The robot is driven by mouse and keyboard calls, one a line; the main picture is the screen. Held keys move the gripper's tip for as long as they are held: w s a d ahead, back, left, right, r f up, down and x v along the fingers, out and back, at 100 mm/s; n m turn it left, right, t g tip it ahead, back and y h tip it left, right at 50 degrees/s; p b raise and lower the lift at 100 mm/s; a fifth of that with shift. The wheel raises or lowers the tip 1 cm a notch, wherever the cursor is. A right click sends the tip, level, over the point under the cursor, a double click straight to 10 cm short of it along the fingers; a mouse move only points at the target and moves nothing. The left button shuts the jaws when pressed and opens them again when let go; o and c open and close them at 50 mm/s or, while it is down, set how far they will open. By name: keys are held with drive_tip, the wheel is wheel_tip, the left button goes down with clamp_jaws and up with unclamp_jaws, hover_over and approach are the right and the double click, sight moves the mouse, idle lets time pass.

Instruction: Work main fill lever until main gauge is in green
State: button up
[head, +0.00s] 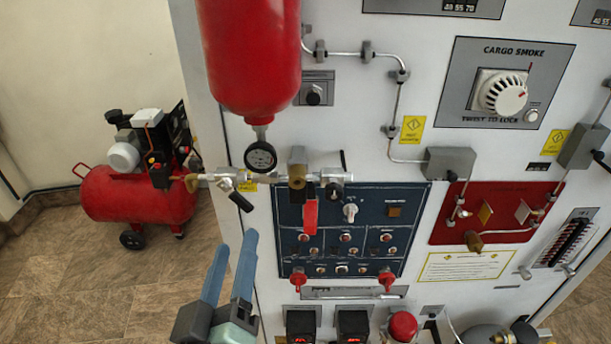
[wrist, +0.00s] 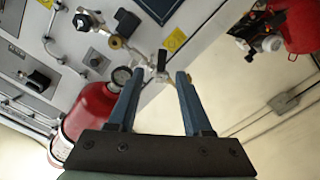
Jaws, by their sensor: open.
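A small round gauge (head: 261,157) hangs under a red cylinder (head: 248,60); its needle and any green band are too small to read. Brass and silver pipework beside it carries a black-handled lever (head: 240,200) slanting down and a red lever (head: 310,215) hanging down. I cannot tell from labels which is the main fill lever. My gripper (head: 236,243) is open and empty, just below the black lever, fingers pointing up. In the wrist view, the black lever (wrist: 161,60) shows between and beyond the fingertips (wrist: 160,73), with the gauge (wrist: 121,76) beside the left finger.
A blue control panel (head: 290,217) with knobs and red valves is right of the gripper. A red panel (head: 470,232) and a cargo smoke dial (head: 500,94) are farther right. A red compressor (head: 135,195) stands on the floor at left, with open floor in front.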

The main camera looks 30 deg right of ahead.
sight(244, 202)
drive_tip(key=p+x, duration=0.4)
drive_tip(key=x, duration=0.9)
drive_tip(key=shift+w+a, duration=0.15)
drive_tip(key=shift+a, duration=0.05)
drive_tip(key=shift+f, duration=0.1)
clamp_jaws()
